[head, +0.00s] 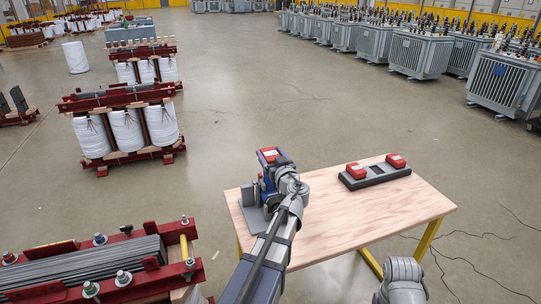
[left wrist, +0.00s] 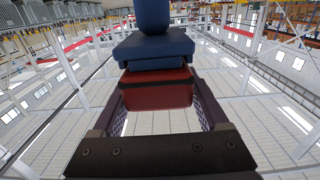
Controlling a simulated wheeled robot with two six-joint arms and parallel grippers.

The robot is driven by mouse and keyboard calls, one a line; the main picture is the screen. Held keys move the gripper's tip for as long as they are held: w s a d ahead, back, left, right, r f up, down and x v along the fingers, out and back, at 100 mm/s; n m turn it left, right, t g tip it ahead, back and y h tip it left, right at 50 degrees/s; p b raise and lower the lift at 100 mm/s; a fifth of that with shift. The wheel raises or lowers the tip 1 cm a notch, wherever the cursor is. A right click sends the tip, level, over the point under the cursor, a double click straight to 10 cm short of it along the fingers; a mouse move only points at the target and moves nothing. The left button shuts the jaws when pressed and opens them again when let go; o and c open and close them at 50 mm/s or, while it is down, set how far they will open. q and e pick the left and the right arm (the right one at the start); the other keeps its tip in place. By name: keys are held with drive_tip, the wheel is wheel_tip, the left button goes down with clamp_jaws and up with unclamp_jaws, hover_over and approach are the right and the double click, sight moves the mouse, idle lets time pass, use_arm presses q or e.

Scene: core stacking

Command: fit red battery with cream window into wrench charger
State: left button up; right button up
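A red battery (head: 268,154) with a pale window sits on a blue tool at the left of the table. In the left wrist view the red battery (left wrist: 157,88) is against the blue tool body (left wrist: 153,48). My left gripper (left wrist: 157,92) has a finger at each side of this battery, with no clear gap at the tips, and looks shut on it. A dark charger (head: 375,175) lies at the table's back right. It bears a red battery at its left end (head: 356,170) and another at its right end (head: 396,160), both with pale windows.
A grey stand (head: 253,218) is by the blue tool at the table's left edge. The wooden table (head: 375,220) is bare in the middle and front right. A red-framed core (head: 95,272) stands on the floor left of the table.

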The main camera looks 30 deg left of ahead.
use_arm(q)
drive_tip(key=o, duration=0.3)
drive_tip(key=v, duration=0.8)
drive_tip(key=shift+a, duration=0.1)
